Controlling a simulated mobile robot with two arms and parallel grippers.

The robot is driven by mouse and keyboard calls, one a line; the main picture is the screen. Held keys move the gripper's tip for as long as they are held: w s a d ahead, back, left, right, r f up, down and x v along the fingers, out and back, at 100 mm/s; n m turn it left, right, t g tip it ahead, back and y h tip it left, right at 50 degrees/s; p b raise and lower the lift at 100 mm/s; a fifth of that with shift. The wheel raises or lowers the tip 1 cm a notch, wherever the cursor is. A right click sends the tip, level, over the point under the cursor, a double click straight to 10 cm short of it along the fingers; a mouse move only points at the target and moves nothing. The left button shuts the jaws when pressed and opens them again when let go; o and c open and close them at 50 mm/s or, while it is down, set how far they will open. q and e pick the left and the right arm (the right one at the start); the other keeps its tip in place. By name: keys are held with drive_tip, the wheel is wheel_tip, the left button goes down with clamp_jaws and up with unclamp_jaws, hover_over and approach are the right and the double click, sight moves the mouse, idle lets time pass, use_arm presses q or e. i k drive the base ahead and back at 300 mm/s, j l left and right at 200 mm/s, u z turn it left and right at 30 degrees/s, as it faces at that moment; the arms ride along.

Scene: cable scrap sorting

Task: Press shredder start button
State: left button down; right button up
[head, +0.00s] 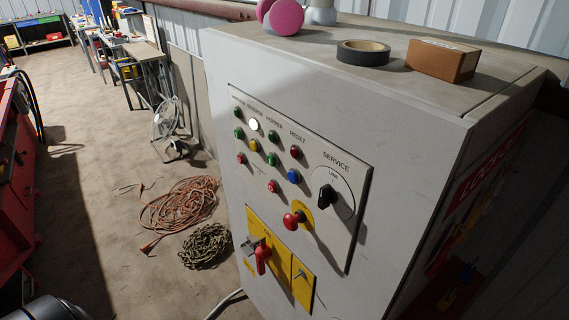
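A grey control cabinet (400,130) fills the middle and right of the head view. Green, yellow, blue and red buttons fill the rest. I cannot tell which one is the shredder start button. Neither of my grippers is in view, and nothing touches the panel.
A red mushroom button (294,219) and a black SERVICE knob (327,196) stick out lower right. A red handle (262,258) is below. Tape (363,52) and a cardboard box (442,60) lie on top. Orange cable (180,205) and a rope-like coil (206,246) lie on the floor.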

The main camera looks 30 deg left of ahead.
sight(237, 134)
drive_tip(key=u, duration=1.25)
